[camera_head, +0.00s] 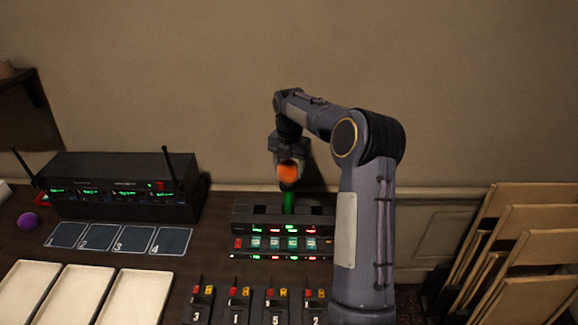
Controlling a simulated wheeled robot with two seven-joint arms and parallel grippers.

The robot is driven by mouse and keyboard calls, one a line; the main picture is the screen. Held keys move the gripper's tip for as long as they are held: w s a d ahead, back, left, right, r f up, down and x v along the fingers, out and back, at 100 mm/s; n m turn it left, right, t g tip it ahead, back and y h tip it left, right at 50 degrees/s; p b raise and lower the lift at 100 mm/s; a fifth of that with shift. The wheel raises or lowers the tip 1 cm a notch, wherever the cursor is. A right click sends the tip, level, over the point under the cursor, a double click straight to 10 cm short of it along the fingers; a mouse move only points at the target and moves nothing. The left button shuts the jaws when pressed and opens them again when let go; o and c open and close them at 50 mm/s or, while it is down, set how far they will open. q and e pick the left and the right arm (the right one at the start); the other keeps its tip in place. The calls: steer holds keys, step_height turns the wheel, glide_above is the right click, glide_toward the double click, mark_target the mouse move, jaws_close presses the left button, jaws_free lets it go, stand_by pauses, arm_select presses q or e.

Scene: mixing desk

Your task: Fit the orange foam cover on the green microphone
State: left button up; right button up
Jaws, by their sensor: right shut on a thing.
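The orange foam cover (288,173) is held in my right gripper (289,167), which points down and is shut on it. The green microphone (289,203) stands upright at the back of a dark rack unit, directly below the cover in the picture. A dark part shows between the orange cover and the green body. I cannot tell whether the cover is around the microphone's head or only above it. My left gripper is not in view.
The dark rack unit (250,217) has lit buttons. Several numbered packs (238,301) lie in front of it. A black receiver (125,185) with antennas, numbered pads (101,238), white trays (75,295) and a purple ball (28,221) are at left. Folded chairs (520,250) stand at right.

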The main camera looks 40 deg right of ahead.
steer(key=shift+f, duration=0.45)
stand_by(0.4)
steer(key=o, duration=1)
steer(key=shift+o, duration=0.4)
steer(key=o, duration=0.3)
